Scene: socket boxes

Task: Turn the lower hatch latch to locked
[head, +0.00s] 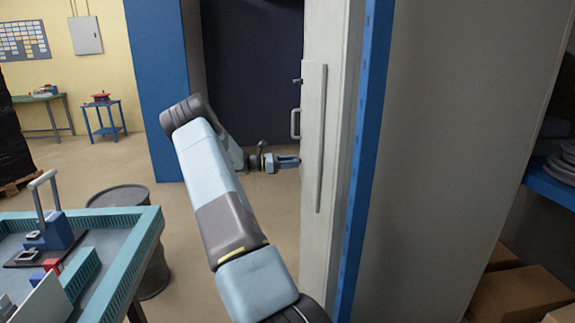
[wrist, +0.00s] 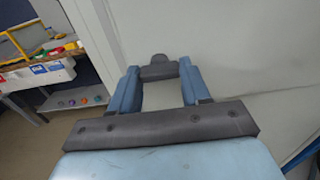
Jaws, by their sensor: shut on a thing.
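The hatch (head: 313,130) is a pale panel seen nearly edge-on on the tall grey cabinet in the head view. A small dark upper latch (head: 297,81) and a grey pull handle (head: 295,123) stick out from it. My gripper (head: 297,161) reaches the panel below the handle. In the wrist view the dark grey lower latch (wrist: 158,70) lies between the two blue fingertips of my gripper (wrist: 158,78), which is shut on it. In the head view the fingers hide this latch, and its turn angle is hard to tell.
A blue upright (head: 365,150) edges the cabinet. A teal-rimmed workbench (head: 145,235) stands at the lower left, with a dark drum (head: 120,196) beside it. Shelves with cardboard boxes (head: 525,290) are at the right. Open floor lies behind my arm.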

